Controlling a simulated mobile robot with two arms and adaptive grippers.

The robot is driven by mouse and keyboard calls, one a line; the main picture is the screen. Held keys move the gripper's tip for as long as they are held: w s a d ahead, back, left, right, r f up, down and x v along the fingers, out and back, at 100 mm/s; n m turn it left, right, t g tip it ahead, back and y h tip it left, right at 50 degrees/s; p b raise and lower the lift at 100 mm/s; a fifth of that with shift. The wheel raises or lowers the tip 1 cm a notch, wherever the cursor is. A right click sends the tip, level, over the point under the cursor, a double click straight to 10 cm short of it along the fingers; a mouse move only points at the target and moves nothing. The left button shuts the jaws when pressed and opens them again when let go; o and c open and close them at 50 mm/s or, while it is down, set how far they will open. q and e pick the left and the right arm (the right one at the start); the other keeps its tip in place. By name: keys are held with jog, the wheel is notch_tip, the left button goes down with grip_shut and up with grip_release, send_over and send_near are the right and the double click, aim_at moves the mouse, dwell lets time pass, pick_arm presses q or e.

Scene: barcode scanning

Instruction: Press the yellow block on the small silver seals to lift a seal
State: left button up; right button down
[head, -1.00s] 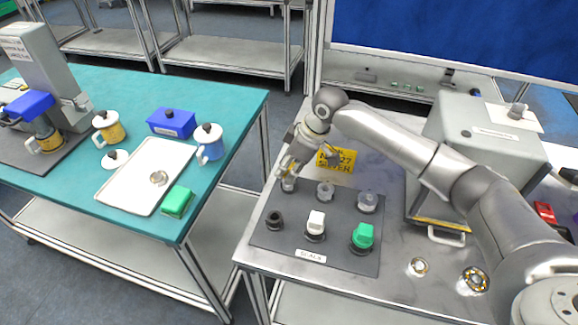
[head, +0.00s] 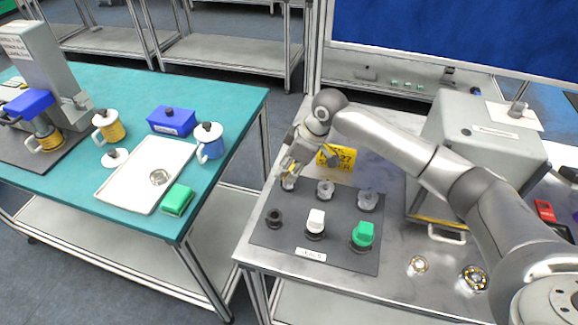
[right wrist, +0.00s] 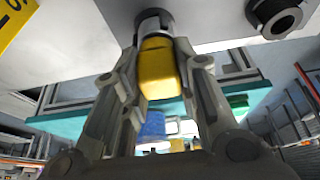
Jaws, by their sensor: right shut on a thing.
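My right gripper (head: 289,172) is over the back-left corner of the dark grey mat (head: 287,246). It is shut on the yellow block (right wrist: 159,72), which shows between the fingers in the right wrist view. The block's far end meets a silver cylindrical piece (right wrist: 154,21); I cannot tell whether they press together. In the head view the back-left silver seal (head: 288,184) is just below the gripper, partly hidden. Two more silver seals, the middle one (head: 325,190) and the right one (head: 367,201), stand in the same row. My left gripper is not in view.
The mat's front row has an empty black socket (head: 274,218), a white block (head: 316,222) and a green block (head: 363,235). A yellow sign (head: 342,157) stands behind. A grey machine (head: 480,140) is at right. A teal table (head: 226,112) with mugs is at left.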

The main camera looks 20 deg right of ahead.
jog(key=shift+s+f, duration=0.25)
jog(key=shift+f, duration=0.35)
dwell(1.0)
jog(key=shift+r, duration=0.1)
jog(key=shift+w+r+p, duration=0.2)
jog(key=shift+r+p, duration=0.75)
jog(key=shift+p, duration=0.15)
jog(key=shift+r+p, duration=2.75)
jog(key=shift+p, duration=0.1)
